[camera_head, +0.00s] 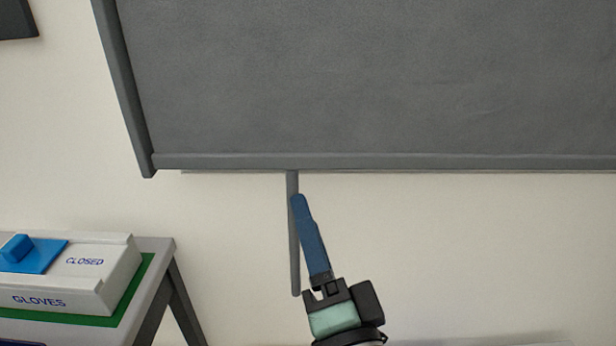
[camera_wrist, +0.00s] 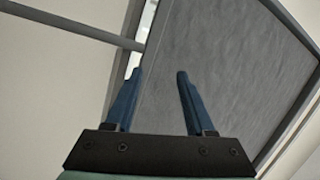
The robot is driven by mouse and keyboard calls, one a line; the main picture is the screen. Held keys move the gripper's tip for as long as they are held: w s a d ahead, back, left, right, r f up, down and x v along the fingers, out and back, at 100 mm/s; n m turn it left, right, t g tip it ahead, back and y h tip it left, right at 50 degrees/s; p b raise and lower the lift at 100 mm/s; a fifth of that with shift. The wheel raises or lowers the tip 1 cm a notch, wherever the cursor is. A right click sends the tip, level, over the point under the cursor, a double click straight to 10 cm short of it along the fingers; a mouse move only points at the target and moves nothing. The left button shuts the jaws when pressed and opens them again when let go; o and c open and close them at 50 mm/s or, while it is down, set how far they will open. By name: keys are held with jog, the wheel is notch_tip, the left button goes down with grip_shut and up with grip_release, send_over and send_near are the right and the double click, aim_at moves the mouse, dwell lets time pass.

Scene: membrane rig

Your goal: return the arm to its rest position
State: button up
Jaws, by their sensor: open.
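My gripper (camera_head: 299,200) has blue fingers and points up towards the lower edge of a large grey framed panel in the head view. In the wrist view my gripper (camera_wrist: 159,72) shows two blue fingers apart with nothing between them. The grey panel (camera_head: 380,80) fills the upper part of the head view and lies beyond the fingers in the wrist view (camera_wrist: 225,70). A thin grey rod (camera_head: 294,260) hangs from the panel's lower edge, just left of the fingers. In the wrist view the rod (camera_wrist: 70,23) comes in from the upper left. I cannot tell whether the fingers touch it.
At the lower left, a table (camera_head: 155,245) bears a green mat (camera_head: 135,290) and a white box (camera_head: 112,275) marked GLOVES and CLOSED, with a blue piece (camera_head: 40,256) on top. A dark object (camera_head: 15,18) is at the upper left. Pale wall shows right of my arm.

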jog(key=s+r+n+t+h+p, duration=0.2)
jog(key=r+n+p, duration=0.3)
jog(key=r, duration=1.6)
jog(key=s+r+n+t+h+p, duration=0.3)
jog(key=r+p, duration=0.6)
jog(key=r, duration=1.3)
jog(key=s+n+t, duration=0.2)
jog(key=n, duration=0.1)
jog(key=shift+s+a+n+t+p, duration=0.2)
jog(key=shift+n+t+p, duration=0.1)
jog(key=shift+p, duration=0.1)
jog(key=shift+d, duration=0.1)
